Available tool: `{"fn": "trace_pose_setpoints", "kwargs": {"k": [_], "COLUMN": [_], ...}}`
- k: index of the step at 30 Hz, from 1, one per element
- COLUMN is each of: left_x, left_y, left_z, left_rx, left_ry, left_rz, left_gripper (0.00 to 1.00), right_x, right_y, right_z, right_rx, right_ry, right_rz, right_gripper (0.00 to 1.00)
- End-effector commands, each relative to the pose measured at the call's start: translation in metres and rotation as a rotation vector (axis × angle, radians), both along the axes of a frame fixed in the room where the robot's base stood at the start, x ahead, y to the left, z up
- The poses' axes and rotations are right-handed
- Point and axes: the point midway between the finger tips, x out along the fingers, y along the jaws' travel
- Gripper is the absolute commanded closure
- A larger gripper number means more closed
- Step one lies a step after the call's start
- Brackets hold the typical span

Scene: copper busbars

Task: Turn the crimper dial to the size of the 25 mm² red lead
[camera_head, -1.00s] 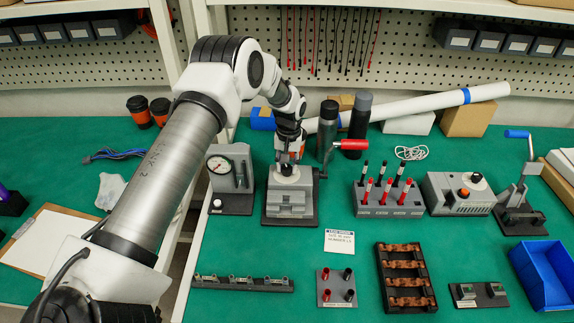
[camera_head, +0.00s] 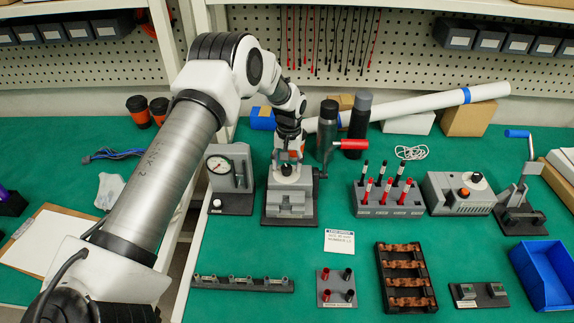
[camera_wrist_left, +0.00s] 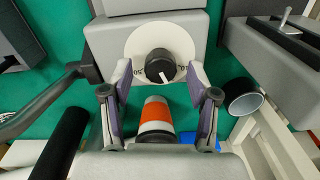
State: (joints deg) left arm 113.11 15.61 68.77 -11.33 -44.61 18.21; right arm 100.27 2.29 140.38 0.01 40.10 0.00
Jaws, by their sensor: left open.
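The pointer points toward the lower right in the left wrist view. Numbers on the disc are partly hidden by the fingers. My left gripper (camera_head: 286,162) is over the dial; in the left wrist view its open fingers (camera_wrist_left: 158,80) stand on either side of the knob, with gaps visible. My right gripper is out of view.
A gauge unit (camera_head: 230,180) stands close on the crimper's left. A rack (camera_head: 388,210) holds several red- and black-topped pieces to the right. A printed card (camera_head: 339,241) lies in front; its small text is unreadable.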

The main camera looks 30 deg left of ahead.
Motion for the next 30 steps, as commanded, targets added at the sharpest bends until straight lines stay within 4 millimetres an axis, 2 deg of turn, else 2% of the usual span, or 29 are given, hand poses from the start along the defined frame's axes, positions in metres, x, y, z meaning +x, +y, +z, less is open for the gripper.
{"fn": "trace_pose_setpoints", "kwargs": {"k": [9, 13, 18, 30], "left_x": [0.003, 0.003, 0.003, 0.003], "left_y": [-0.002, -0.003, -0.003, -0.003], "left_z": [0.076, 0.100, 0.111, 0.111], "left_rx": [0.000, -0.001, 0.000, -0.001], "left_ry": [-0.003, -0.001, 0.001, 0.002], "left_rz": [-0.001, -0.001, -0.001, -0.001], "left_gripper": [0.40, 0.40, 0.40, 0.40], "right_x": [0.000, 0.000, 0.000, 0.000], "right_y": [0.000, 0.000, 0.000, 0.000], "right_z": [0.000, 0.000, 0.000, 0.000], "right_rx": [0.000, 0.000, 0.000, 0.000], "right_ry": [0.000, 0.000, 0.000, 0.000], "right_rz": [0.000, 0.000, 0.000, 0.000], "right_gripper": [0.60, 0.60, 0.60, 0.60]}}
